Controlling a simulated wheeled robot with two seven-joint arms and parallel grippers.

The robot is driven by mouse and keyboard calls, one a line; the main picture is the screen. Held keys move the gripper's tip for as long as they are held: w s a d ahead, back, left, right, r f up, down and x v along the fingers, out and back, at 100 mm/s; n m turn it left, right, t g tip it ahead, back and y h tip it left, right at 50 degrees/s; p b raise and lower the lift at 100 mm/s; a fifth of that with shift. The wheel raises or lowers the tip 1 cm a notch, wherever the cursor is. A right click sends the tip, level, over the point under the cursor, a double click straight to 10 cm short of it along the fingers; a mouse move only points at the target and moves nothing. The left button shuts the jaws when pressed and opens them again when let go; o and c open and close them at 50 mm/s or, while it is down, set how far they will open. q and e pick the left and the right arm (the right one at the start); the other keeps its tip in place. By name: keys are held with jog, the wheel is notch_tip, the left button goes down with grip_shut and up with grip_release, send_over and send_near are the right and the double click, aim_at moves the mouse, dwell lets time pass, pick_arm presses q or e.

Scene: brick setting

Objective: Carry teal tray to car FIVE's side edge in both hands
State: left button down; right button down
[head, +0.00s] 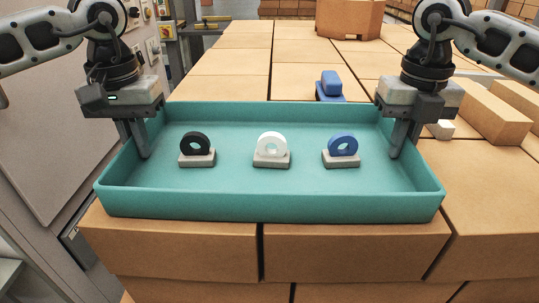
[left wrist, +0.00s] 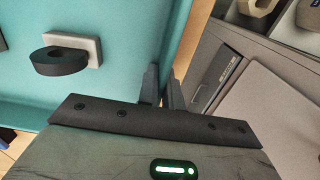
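The teal tray (head: 270,206) is level over the front of a brick stack; I cannot tell whether it rests on the bricks or hangs just above them. In it stand a black ring (head: 195,144), a white ring (head: 271,146) and a blue ring (head: 343,145), each on a grey block. My left gripper (head: 138,140) is closed on the tray's left wall, one finger inside and one outside, as the left wrist view (left wrist: 164,88) shows. My right gripper (head: 398,140) is at the right wall with a finger inside; its outer finger is hidden. No car marked FIVE is readable.
Rows of tan bricks (head: 230,62) stretch away behind the tray. A blue object (head: 330,86) stands on them beyond the tray. Loose long bricks (head: 494,116) and a small white block (head: 440,129) lie at right. A grey cabinet (head: 62,130) stands close at left.

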pick_arm(q)
jog(key=shift+r, duration=0.15)
pick_arm(e)
jog(key=shift+r, duration=0.15)
